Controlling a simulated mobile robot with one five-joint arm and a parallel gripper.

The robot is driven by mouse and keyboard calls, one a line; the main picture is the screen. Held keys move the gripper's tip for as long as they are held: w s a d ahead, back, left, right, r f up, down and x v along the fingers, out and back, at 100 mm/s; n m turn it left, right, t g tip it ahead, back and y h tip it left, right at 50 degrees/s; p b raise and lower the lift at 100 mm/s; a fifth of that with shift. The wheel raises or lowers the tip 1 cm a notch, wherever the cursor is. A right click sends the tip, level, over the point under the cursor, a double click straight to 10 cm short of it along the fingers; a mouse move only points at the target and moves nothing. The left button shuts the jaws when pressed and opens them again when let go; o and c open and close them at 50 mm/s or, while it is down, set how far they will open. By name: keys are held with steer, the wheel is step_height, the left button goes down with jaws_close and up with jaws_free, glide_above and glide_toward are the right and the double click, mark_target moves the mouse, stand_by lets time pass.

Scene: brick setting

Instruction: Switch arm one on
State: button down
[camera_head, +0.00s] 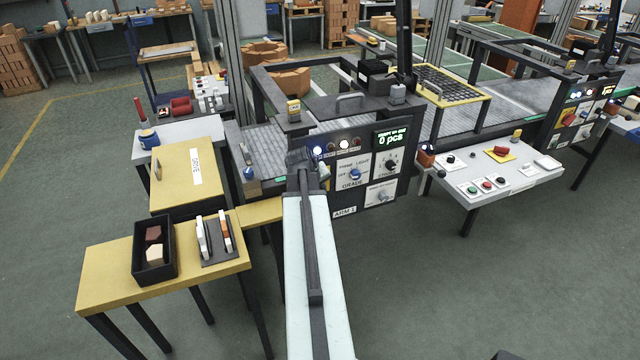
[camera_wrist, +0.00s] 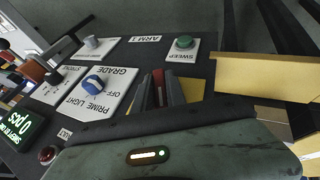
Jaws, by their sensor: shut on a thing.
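The ARM 1 control panel (camera_head: 365,167) stands at the middle of the head view and appears upside down in the wrist view (camera_wrist: 125,60). My gripper (camera_head: 308,172) is up against its left part. In the wrist view my gripper (camera_wrist: 166,92) is shut on a red switch handle (camera_wrist: 158,77) set on a yellow plate (camera_wrist: 193,90). The fingers hide most of the handle, so its angle is unclear. The blue GRADE knob (camera_wrist: 94,84) is beside it; the head view shows this knob too (camera_head: 355,175). The display (camera_head: 391,138) reads 0 pcs.
A green SWEEP button (camera_wrist: 185,42) is close to my fingers. A black STROKE knob (camera_wrist: 54,77) and a grey knob (camera_wrist: 92,42) are farther off. A yellow table (camera_head: 100,262) with a black bin (camera_head: 139,272) stands left of my arm.

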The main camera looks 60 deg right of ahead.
steer(key=t+y+p, duration=0.1)
steer(key=t+y, duration=0.1)
steer(key=y, duration=0.1)
steer(key=shift+d+m, duration=0.1)
steer(key=shift+m, duration=0.3)
steer(key=t+y, duration=0.2)
steer(key=shift+f+m+y+b, duration=0.15)
steer(key=shift+m+y+b, duration=0.15)
steer(key=shift+m+y, duration=0.1)
steer(key=t+y+b, duration=0.2)
steer(key=y+b, duration=0.1)
steer(key=shift+s+f+m, duration=0.1)
steer(key=shift+f+m, duration=0.05)
steer(key=shift+m, duration=0.25)
steer(key=shift+m+t+y+b, duration=0.3)
steer(key=shift+t+y+b, duration=0.55)
steer(key=shift+b, duration=0.45)
steer(key=shift+r+t, duration=0.25)
steer(key=c, duration=1.4)
jaws_free()
steer(key=shift+o, duration=0.2)
steer(key=shift+r, duration=0.15)
